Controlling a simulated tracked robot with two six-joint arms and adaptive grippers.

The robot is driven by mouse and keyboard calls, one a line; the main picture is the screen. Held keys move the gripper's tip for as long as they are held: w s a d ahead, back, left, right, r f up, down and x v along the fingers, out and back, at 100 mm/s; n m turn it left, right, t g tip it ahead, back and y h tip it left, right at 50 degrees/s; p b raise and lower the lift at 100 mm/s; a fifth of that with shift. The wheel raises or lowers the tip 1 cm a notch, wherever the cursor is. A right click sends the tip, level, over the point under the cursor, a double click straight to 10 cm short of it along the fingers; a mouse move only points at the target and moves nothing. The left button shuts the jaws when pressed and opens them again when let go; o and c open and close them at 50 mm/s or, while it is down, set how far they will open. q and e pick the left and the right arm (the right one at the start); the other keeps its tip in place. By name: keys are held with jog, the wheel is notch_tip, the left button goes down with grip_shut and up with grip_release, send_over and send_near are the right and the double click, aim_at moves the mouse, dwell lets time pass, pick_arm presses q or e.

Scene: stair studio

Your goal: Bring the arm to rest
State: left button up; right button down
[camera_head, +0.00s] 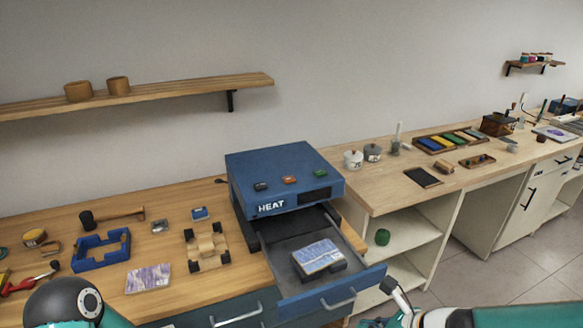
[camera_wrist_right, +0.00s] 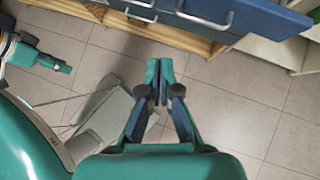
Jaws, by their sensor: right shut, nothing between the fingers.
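My right gripper (camera_wrist_right: 160,80) is in the middle of the right wrist view, shut and empty, with its fingertips together above the tiled floor. It is apart from the blue drawer fronts at the top of that view. In the head view, a teal piece of the right gripper (camera_head: 375,322) shows at the bottom edge, below the open drawer; the rest is cut off. What looks like my left gripper (camera_wrist_right: 55,63) is at the left of the right wrist view, too small to read its fingers.
A blue heat press (camera_head: 285,180) stands on the wooden bench with its drawer (camera_head: 335,296) pulled out, holding a patterned block (camera_head: 318,257). Tools, a blue frame (camera_head: 102,250) and a patterned card (camera_head: 148,278) lie left.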

jog(key=s+a+f+m+g, duration=0.2)
jog(key=s+a+f+m, duration=0.15)
jog(key=f+m, duration=0.4)
jog(key=s+a+f+m+g, duration=0.25)
jog(key=s+f+m, duration=0.25)
jog(key=f+m, duration=0.3)
pick_arm(q)
jog(key=shift+w+f, duration=0.15)
jog(key=shift+w, duration=0.1)
pick_arm(e)
jog(key=s+d+f+m+h, duration=0.1)
jog(key=s+f+m, duration=0.2)
jog(key=m, duration=1.2)
jog(key=s+d+f+m+g+h, duration=0.1)
jog(key=s+f+m, duration=0.3)
jog(key=m, duration=1.2)
jog(key=shift+d+f, duration=0.2)
jog(key=shift+f, duration=0.65)
jog(key=shift+w, duration=0.1)
